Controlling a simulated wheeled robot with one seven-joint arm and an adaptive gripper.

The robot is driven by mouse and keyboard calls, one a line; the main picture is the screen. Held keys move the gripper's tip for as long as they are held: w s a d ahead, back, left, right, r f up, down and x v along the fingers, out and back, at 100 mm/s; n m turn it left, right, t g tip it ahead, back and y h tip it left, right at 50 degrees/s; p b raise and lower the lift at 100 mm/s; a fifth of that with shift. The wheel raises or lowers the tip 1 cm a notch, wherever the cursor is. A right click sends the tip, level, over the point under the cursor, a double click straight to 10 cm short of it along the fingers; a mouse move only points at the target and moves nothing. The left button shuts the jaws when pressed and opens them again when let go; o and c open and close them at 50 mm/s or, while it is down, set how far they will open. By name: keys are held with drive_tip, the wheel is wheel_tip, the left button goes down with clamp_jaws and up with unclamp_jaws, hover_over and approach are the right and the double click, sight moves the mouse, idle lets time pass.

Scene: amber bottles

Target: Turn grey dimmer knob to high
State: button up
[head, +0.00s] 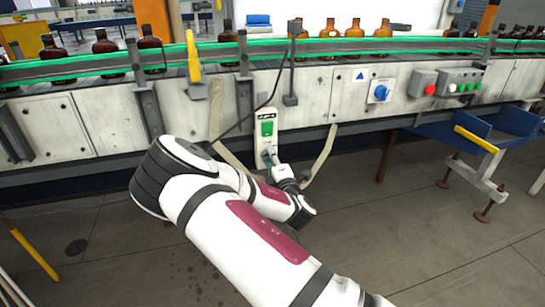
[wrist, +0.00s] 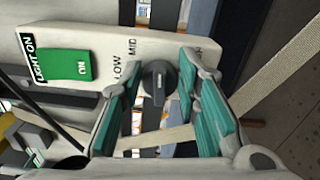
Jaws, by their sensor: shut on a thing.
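The dark grey dimmer knob (wrist: 157,82) sits on a pale switch plate (wrist: 190,48) beside the printed words LOW and MID. Any label for high is hidden behind my right finger. A green switch (wrist: 64,64) marked ON is on the same plate; it also shows in the head view (head: 267,127). My gripper (wrist: 160,76) has its teal-padded fingers on either side of the knob and is shut on it. In the head view my gripper (head: 271,158) is at the lower end of the plate, and the knob is mostly hidden there.
A conveyor with amber bottles (head: 150,50) runs above the plate. A black cable (head: 262,104) and beige straps (head: 320,155) hang close to my gripper. Floor in front is open.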

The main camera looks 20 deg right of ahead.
drive_tip(key=shift+a+f+m, duration=0.1)
drive_tip(key=shift+f+m, duration=0.05)
drive_tip(key=shift+m, duration=1.65)
drive_tip(key=shift+f+m, duration=0.1)
drive_tip(key=shift+m, duration=1.7)
drive_tip(key=o, duration=1.1)
drive_tip(key=shift+f, duration=0.1)
drive_tip(key=s, duration=1.2)
